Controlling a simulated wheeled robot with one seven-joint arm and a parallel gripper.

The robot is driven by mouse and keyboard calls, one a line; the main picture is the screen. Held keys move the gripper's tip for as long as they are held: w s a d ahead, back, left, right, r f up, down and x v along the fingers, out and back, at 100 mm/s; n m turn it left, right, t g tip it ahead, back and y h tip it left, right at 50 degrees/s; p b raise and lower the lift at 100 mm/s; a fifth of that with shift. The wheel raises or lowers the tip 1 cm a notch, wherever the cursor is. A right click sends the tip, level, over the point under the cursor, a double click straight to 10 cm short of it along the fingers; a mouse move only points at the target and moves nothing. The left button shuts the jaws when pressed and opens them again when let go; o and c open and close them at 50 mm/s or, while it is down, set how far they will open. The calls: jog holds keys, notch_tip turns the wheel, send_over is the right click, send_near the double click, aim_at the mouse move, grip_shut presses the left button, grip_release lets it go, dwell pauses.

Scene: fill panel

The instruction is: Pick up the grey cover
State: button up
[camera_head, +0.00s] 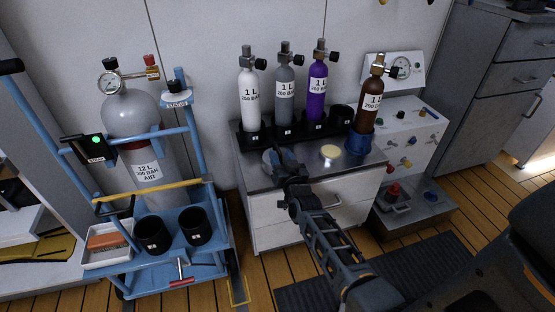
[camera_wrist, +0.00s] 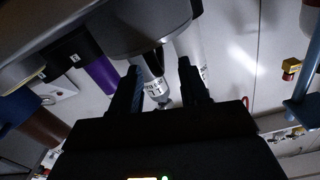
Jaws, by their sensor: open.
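The grey cover (camera_head: 267,158) appears as a small grey round piece on the left of the cabinet top, partly hidden by my gripper (camera_head: 284,156). In the wrist view a large dark grey rounded piece, which looks like the cover (camera_wrist: 148,28), fills the top middle. My gripper's two fingers (camera_wrist: 160,68) stand apart there, with their tips close to the cover's edge. The jaws are open. I cannot tell whether the fingers touch the cover.
A black rack behind holds white (camera_head: 249,100), grey (camera_head: 284,97) and purple (camera_head: 317,87) cylinders. A brown cylinder (camera_head: 371,100) stands in a blue holder at right. A cream disc (camera_head: 330,151) lies on the cabinet top. A blue trolley (camera_head: 185,225) is at left.

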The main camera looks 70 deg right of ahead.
jog(key=x, duration=0.4)
jog(key=shift+d+f+b, duration=0.15)
jog(key=shift+b, duration=0.2)
grip_shut()
